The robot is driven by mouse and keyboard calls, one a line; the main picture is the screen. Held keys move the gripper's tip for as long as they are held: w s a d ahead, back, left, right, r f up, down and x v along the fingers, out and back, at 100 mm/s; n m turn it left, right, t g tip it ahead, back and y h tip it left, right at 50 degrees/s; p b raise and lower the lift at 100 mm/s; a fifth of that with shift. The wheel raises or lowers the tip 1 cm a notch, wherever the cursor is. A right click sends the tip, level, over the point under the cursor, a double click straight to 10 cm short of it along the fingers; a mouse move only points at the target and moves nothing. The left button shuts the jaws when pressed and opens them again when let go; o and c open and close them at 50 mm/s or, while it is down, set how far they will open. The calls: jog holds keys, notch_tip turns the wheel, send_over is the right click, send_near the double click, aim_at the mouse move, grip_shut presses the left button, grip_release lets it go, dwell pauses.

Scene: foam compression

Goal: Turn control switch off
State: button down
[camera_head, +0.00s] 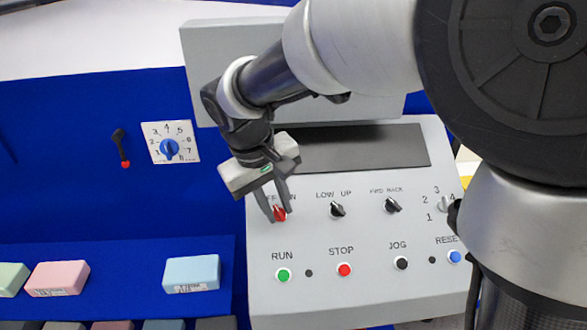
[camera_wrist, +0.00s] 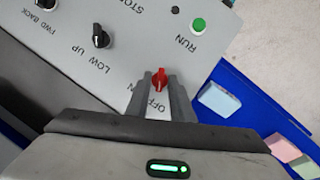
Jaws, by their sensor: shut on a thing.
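The control switch is a red rotary knob (camera_head: 279,213) at the upper left of the grey control panel (camera_head: 350,290), under a partly covered OFF/ON label. It also shows in the wrist view as a red knob (camera_wrist: 159,79). My gripper (camera_head: 273,214) reaches down to the panel from above, with one finger on each side of the red knob. In the wrist view the two fingers (camera_wrist: 161,85) are shut on the knob. The fingers hide part of the OFF/ON label, and the exact knob angle is hard to read.
Black LOW/UP (camera_head: 337,209) and FWD/BACK (camera_head: 392,205) knobs sit to the right. RUN (camera_head: 284,275), STOP (camera_head: 345,270), JOG and RESET buttons line the row below. A blue dial (camera_head: 169,148) and black lever (camera_head: 120,147) are on the blue machine; foam blocks (camera_head: 192,273) lie lower left.

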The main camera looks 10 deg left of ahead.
jog(key=shift+a+n+t+h, duration=0.1)
jog(key=shift+n+t+h, duration=0.25)
jog(key=shift+n, duration=0.75)
jog(key=c, duration=1.9)
grip_release()
jog(key=shift+s, duration=0.1)
jog(key=v, duration=1.7)
jog(key=shift+r, duration=0.15)
jog(key=shift+s+a, duration=0.1)
jog(key=shift+s, duration=0.05)
